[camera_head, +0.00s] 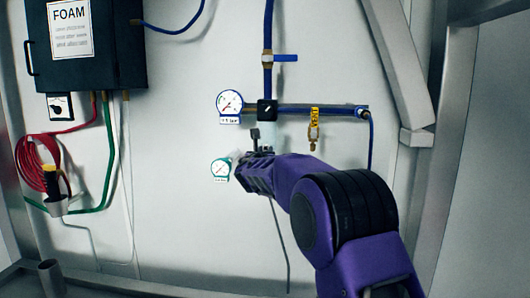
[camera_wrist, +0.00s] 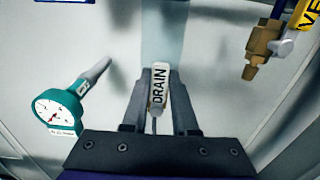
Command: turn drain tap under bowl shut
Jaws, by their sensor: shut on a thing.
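The drain tap's white handle (camera_wrist: 158,86), lettered DRAIN, is between the two fingers of my gripper (camera_wrist: 159,103) in the wrist view, and the gripper is shut on it. The handle points nearly straight up and down in that picture, with a slight tilt. The pale, see-through bowl (camera_wrist: 164,38) is just above it. In the head view the bowl (camera_head: 268,134) hangs under a black block on the blue pipe. My gripper (camera_head: 243,169) is just below the bowl there and hides the tap.
A teal gauge (camera_head: 221,169) is close left of my gripper; it also shows in the wrist view (camera_wrist: 58,110). A white-faced gauge (camera_head: 230,102) is above. A brass valve with a yellow tag (camera_head: 314,130) hangs to the right. A black FOAM box (camera_head: 110,60) and red hose (camera_head: 30,165) are far left.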

